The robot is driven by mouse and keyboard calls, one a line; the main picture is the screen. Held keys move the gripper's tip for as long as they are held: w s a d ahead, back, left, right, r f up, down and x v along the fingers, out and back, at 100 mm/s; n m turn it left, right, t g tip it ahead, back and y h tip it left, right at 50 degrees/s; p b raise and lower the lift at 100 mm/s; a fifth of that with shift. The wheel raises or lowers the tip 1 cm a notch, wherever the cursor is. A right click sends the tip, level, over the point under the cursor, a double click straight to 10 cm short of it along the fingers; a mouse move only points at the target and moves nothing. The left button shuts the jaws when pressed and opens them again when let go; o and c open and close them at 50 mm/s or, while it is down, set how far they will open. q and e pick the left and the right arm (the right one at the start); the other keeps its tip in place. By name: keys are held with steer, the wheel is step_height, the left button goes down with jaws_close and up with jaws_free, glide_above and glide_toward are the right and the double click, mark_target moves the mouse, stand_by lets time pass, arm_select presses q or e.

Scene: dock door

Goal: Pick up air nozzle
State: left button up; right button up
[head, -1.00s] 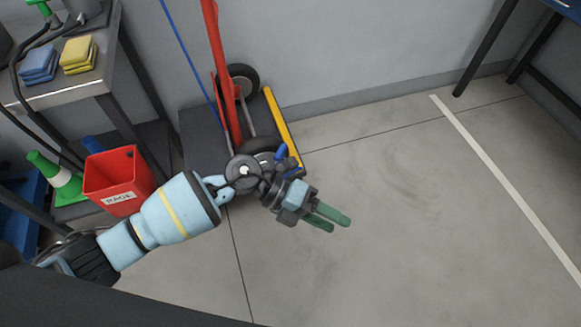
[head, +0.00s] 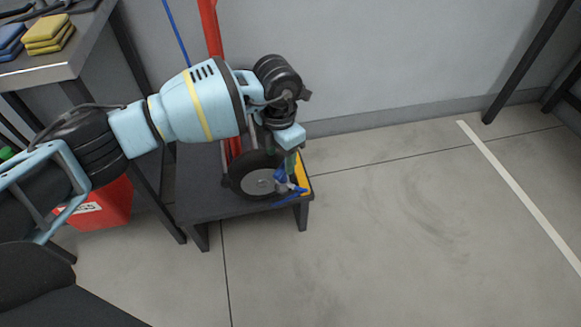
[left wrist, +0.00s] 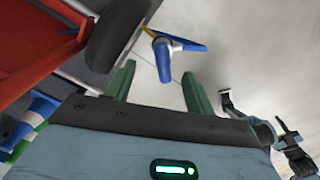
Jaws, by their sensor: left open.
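The air nozzle (head: 284,182) is blue with a pale metal part. It is at the front right of the dark step stool, beside the wheel. In the left wrist view the nozzle (left wrist: 170,48) shows just beyond the fingertips, near the middle of the gap. My left gripper (head: 291,166) points down close above it, and the wrist hides part of it in the head view.
The dark stool (head: 215,205) carries a black wheel (head: 255,176) and a yellow bar (head: 306,180). A red pole (head: 210,25) stands behind my arm. A red bin (head: 108,210) is lower left, and a table with sponges (head: 48,34) is upper left. The floor on the right is clear.

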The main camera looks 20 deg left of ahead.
mark_target(282, 177)
arm_select(q)
step_height(282, 177, down, 2)
steer(key=shift+f+b, duration=0.1)
steer(key=shift+b, duration=0.3)
steer(key=shift+d+f+b, duration=0.2)
steer(key=shift+f+b, duration=1.15)
steer(key=shift+f, duration=1.55)
steer(key=shift+r, duration=0.1)
arm_select(e)
steer(key=shift+g, duration=0.4)
steer(key=f, duration=0.1)
steer(key=s+f, duration=0.1)
steer(key=f, duration=0.2)
steer(key=shift+s, duration=0.3)
arm_select(q)
jaws_close()
arm_select(e)
steer(key=shift+s, duration=0.7)
arm_select(q)
steer(key=shift+r, duration=0.1)
